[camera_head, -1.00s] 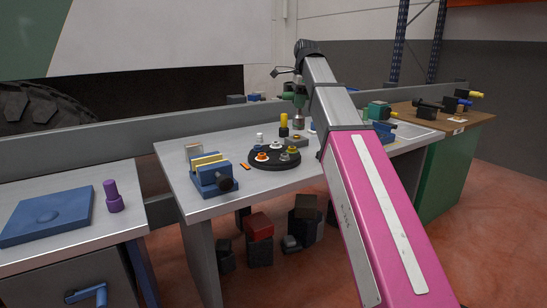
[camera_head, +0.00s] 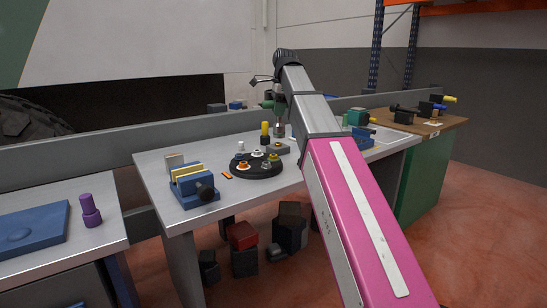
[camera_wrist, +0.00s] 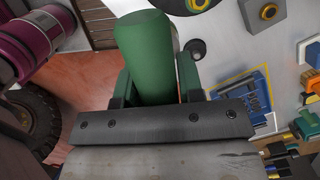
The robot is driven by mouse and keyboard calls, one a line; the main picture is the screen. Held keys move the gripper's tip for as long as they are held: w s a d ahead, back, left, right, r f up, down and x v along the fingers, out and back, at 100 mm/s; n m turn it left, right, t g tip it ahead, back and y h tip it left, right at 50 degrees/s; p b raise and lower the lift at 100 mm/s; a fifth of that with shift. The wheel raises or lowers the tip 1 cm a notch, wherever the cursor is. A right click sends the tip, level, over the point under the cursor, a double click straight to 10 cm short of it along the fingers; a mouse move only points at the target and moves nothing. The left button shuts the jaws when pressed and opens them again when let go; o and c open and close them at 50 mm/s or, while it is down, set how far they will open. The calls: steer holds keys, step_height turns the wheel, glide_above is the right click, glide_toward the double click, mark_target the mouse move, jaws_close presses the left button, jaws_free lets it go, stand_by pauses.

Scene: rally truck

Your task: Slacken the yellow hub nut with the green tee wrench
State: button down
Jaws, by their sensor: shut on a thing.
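A black round hub plate (camera_head: 240,173) lies on the grey bench with several coloured nuts on it. The yellow hub nut (camera_head: 273,157) sits at its right back side. My gripper (camera_head: 280,102) is behind and above the plate, shut on the green tee wrench (camera_head: 268,104). The wrench's thick green handle (camera_wrist: 148,45) fills the space between my fingers in the wrist view. A grey shank hangs below the gripper in the head view; its lower end is apart from the yellow nut. In the wrist view the plate's edge (camera_wrist: 178,5) shows at the top.
A purple peg (camera_head: 90,211) stands on the left table. Coloured fixtures (camera_head: 358,117) stand to the right.

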steer(key=shift+w, duration=0.1)
steer(key=w+a+f+m, duration=0.2)
steer(key=w+f+m, duration=0.2)
steer(key=w, duration=0.3)
steer(key=shift+w+f, duration=0.15)
steer(key=shift+w, duration=0.25)
steer(key=shift+f, duration=0.1)
steer(key=shift+f, duration=2.5)
steer(key=shift+f, duration=1.1)
